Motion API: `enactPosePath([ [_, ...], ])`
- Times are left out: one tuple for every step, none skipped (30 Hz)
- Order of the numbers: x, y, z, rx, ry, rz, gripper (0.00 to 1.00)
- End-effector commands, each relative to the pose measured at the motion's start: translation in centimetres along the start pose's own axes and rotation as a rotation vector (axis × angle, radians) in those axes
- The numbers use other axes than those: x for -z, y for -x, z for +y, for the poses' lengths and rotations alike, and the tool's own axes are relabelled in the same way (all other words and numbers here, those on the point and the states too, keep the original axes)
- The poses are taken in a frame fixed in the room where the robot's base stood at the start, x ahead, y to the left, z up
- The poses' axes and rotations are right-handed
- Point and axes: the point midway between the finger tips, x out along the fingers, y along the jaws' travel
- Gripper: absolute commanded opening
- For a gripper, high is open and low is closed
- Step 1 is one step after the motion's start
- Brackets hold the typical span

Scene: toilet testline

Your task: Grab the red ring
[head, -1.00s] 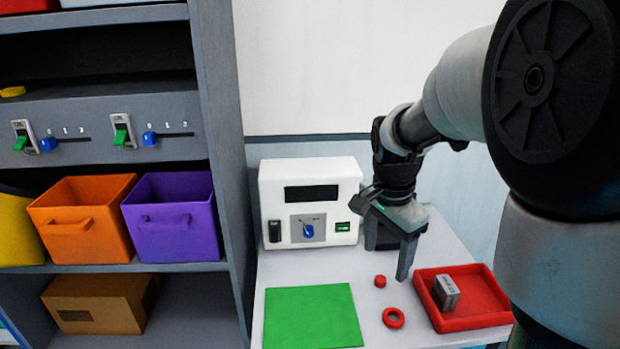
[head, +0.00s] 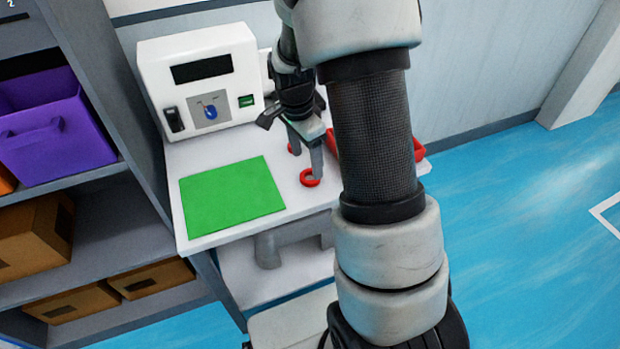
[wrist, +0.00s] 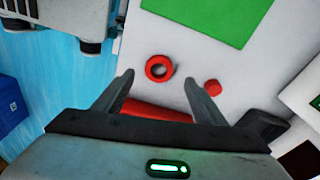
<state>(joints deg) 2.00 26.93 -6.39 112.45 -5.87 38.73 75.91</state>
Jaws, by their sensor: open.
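The red ring (head: 310,178) lies flat on the white table, right of the green mat. In the wrist view the red ring (wrist: 159,68) lies ahead of and between my two fingers. My gripper (head: 305,165) points down over the table close to the ring, and one finger partly overlaps the ring in the head view. In the wrist view my gripper (wrist: 158,85) is open with nothing between its fingers. I cannot tell its exact height above the ring.
A small red cylinder (wrist: 212,87) lies beside the ring, near one finger. A red tray (wrist: 155,111) is partly hidden behind my gripper. The green mat (head: 232,197) lies flat to the left. A white device box (head: 200,80) stands at the back.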

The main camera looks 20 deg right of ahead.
Motion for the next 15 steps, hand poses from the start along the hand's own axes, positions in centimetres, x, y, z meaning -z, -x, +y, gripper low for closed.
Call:
enactPosePath([
  [0.0, -0.3, 0.0, -0.001, 0.0, 0.0, 0.65],
  [0.0, -0.5, 0.1, -0.001, 0.0, -0.001, 0.65],
  [0.0, -1.0, 0.1, -0.002, 0.0, -0.001, 0.65],
  [0.0, -1.4, 0.1, -0.001, 0.0, -0.001, 0.65],
  [0.0, -1.9, 0.2, -0.002, 0.001, -0.001, 0.65],
  [0.0, -2.6, 0.3, -0.004, 0.001, -0.001, 0.65],
  [0.1, -3.1, 0.3, -0.003, 0.001, -0.001, 0.65],
  [0.1, -3.5, 0.3, -0.002, 0.001, -0.001, 0.65],
  [0.1, -4.1, 0.3, -0.003, 0.001, -0.001, 0.65],
  [0.1, -4.4, 0.3, -0.002, 0.001, 0.0, 0.65],
  [0.1, -4.7, 0.2, -0.001, 0.001, 0.0, 0.65],
  [0.0, -5.0, 0.2, -0.001, 0.001, 0.0, 0.65],
  [0.0, -5.1, 0.2, 0.0, 0.001, 0.0, 0.65],
  [0.0, -5.2, 0.2, 0.0, 0.001, 0.0, 0.65],
  [0.0, -5.3, 0.2, 0.0, 0.001, 0.0, 0.65],
])
